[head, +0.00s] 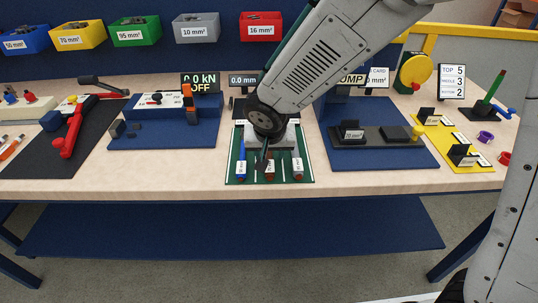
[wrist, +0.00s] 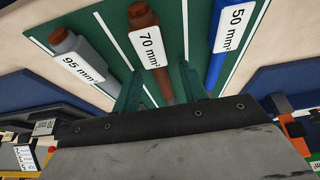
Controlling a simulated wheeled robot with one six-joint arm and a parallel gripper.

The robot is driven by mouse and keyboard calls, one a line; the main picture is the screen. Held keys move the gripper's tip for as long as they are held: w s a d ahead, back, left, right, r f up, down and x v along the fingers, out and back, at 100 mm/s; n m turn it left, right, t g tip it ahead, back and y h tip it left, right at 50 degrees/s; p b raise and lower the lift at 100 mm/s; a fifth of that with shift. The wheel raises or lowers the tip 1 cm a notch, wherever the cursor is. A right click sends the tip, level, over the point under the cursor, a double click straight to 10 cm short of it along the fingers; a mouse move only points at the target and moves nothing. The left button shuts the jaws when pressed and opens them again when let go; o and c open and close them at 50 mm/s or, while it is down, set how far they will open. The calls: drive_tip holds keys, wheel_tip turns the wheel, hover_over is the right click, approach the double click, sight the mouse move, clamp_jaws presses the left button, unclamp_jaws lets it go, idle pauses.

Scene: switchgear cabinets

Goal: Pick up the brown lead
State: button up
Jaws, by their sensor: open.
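The brown lead (head: 270,176) lies on the green mat (head: 308,178), between the blue lead (head: 242,150) and the grey lead (head: 297,163). In the wrist view the brown lead (wrist: 142,16) has a white 70 mm² label. The grey lead (wrist: 66,42), labelled 95 mm², is to its left, and the blue lead (wrist: 221,62), labelled 50 mm², to its right. My gripper (head: 264,148) is over the brown lead and partly hides it. In the wrist view my open gripper (wrist: 160,90) has a finger on each side of the brown lead; contact cannot be told.
A blue mat with a press-like device (head: 190,103) is left of the green mat. Another blue mat (head: 400,160) with a black block is to the right. Small displays (head: 244,79) stand behind. Bare wood (head: 200,184) runs along the front edge.

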clamp_jaws()
